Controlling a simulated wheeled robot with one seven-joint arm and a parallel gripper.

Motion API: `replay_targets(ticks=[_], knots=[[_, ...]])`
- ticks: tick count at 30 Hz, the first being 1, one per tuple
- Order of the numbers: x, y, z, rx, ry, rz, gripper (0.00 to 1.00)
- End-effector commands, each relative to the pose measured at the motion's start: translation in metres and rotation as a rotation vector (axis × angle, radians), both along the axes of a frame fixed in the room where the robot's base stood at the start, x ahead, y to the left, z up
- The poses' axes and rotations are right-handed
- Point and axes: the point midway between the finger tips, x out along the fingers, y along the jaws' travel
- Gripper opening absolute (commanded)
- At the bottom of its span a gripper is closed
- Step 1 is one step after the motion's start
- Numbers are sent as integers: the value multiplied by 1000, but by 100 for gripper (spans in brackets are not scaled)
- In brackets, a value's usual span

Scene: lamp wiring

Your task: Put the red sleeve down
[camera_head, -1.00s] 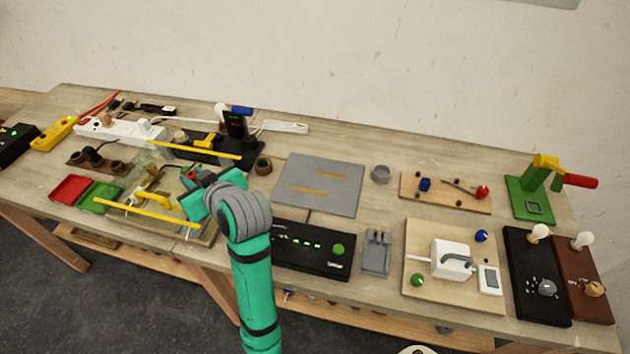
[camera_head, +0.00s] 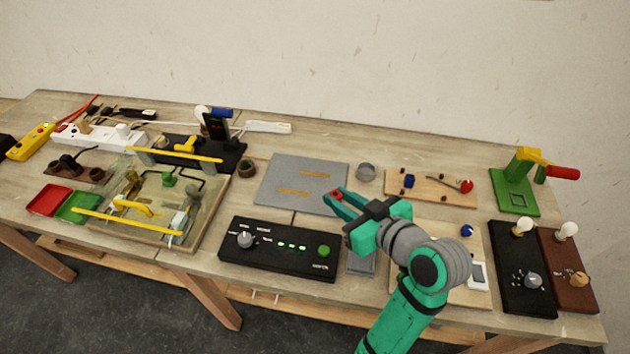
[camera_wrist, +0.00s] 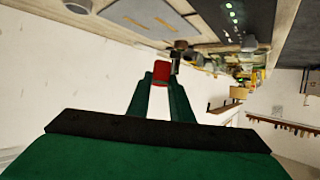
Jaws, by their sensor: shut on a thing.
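The red sleeve (camera_head: 337,193) is a small red piece between the fingertips of my gripper (camera_head: 334,198). In the wrist view the sleeve (camera_wrist: 162,71) shows plainly, pinched at the ends of the green fingers (camera_wrist: 161,80). My gripper is shut on it. In the head view it appears at the right front edge of the grey mat (camera_head: 268,171), behind the black control box (camera_head: 280,262). The sleeve looks held above the bench; its exact height cannot be told.
A small grey cup (camera_head: 366,172) stands right of the mat. A wooden board (camera_head: 430,194) with blue and red parts lies farther right. My arm partly covers a grey holder (camera_head: 361,263) and another board. Red (camera_head: 48,200) and green (camera_head: 80,207) trays stand far left.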

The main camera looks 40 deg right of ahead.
Motion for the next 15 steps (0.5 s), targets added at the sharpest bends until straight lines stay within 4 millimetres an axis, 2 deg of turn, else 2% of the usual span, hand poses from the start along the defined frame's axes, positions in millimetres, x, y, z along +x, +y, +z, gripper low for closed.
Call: replay_targets(ticks=[2, 5, 8, 15], knots=[[-6, -1, -1, 0, 1, -1, 0], [-3, -1, -3, 0, 1, 3, 0], [11, -2, -10, 2, 2, 7, 0], [62, -8, -33, 1, 3, 6, 0]])
